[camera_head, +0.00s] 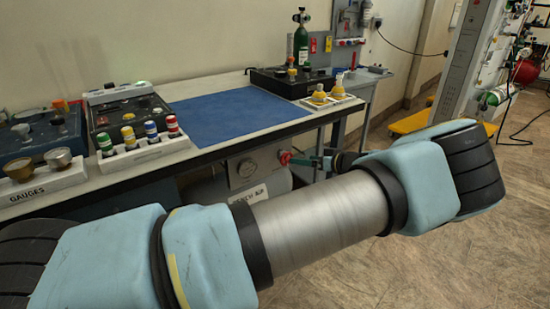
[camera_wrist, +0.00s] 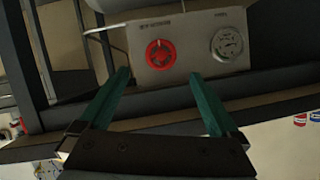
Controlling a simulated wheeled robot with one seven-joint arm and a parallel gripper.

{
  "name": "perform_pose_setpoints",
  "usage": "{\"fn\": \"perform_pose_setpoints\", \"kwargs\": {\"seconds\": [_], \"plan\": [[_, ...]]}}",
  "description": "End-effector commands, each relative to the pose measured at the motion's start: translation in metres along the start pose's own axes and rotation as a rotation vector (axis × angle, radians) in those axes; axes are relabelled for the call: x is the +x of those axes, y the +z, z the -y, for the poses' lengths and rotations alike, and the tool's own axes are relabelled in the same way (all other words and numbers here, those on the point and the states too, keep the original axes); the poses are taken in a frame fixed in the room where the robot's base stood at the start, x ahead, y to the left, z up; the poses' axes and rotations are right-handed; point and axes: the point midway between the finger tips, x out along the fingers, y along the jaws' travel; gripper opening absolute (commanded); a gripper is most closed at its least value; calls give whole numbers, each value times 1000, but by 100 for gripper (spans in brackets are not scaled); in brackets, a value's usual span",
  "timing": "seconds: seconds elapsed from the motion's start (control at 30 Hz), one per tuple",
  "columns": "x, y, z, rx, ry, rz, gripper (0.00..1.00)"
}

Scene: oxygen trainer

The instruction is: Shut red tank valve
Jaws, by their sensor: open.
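The red valve knob (camera_head: 285,157) sits on the grey panel (camera_head: 258,166) below the bench top, right of a round gauge (camera_head: 247,168). In the wrist view the picture is turned over: the red valve knob (camera_wrist: 160,53) is on the panel, with the gauge (camera_wrist: 227,42) to its right. My gripper (camera_wrist: 165,77) is open and empty, its two green fingers apart. The knob shows between and beyond the fingertips, with no visible contact. In the head view my gripper (camera_head: 306,161) is just right of the knob, partly hidden by my arm.
The bench edge and frame run close around the panel. A white cylinder labelled for the bench (camera_head: 248,194) lies below it. On the bench are a blue mat (camera_head: 235,118), colored caps (camera_head: 139,139) and a green bottle (camera_head: 301,40). Open floor lies to the right.

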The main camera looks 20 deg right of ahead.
Motion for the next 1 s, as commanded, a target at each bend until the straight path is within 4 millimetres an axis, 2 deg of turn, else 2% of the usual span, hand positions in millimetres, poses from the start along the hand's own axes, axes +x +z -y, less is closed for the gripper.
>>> {"fn": "perform_pose_setpoints", "kwargs": {"seconds": [0.4,0.53,0.7,1.0], "plan": [[73,-2,3,2,-5,3,98],[90,-1,3,2,-4,4,98],[102,0,2,2,-3,4,98],[104,0,2,1,-3,4,98]]}}
